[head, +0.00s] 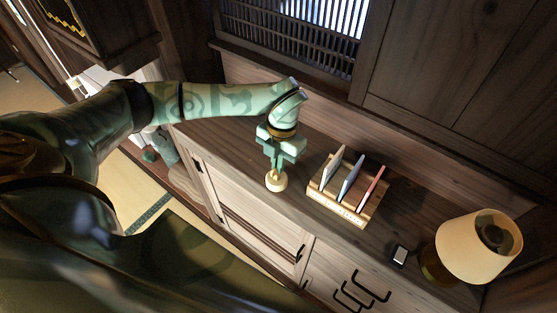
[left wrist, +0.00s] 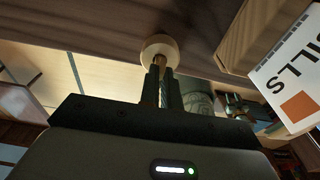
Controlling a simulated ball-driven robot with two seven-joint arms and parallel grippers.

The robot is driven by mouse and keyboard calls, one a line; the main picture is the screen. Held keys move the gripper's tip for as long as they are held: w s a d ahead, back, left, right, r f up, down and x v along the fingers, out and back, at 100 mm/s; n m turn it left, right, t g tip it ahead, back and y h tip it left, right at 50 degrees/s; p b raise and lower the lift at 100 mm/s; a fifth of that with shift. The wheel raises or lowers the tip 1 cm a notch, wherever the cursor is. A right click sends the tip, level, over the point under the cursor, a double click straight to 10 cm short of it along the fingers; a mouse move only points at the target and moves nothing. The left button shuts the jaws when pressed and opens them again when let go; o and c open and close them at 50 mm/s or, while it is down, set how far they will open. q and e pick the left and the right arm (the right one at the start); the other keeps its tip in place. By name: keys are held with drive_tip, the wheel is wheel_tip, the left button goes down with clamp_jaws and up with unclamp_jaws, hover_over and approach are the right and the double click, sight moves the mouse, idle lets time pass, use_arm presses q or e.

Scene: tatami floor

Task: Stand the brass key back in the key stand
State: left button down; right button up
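My left gripper (head: 276,163) points down over the cabinet top, directly above the small round pale key stand (head: 276,184). In the left wrist view its two fingers (left wrist: 161,80) are close together, with a thin brass piece, the brass key (left wrist: 162,92), between them. Most of the key is hidden by the fingers. The key stand also shows in the left wrist view (left wrist: 158,46), just beyond the fingertips. The key's lower end meets or overlaps the stand in both views; I cannot tell whether it sits in it.
A wooden letter rack (head: 338,207) with several upright cards stands just right of the stand. A small dark object with a pale face (head: 399,256) and a lamp (head: 478,245) are farther right. A wall panel rises behind the cabinet top (head: 225,140).

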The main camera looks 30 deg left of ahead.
use_arm(q)
drive_tip(key=shift+f, duration=0.5)
idle(0.5)
drive_tip(key=c, duration=1.5)
unclamp_jaws()
drive_tip(key=shift+c, duration=0.2)
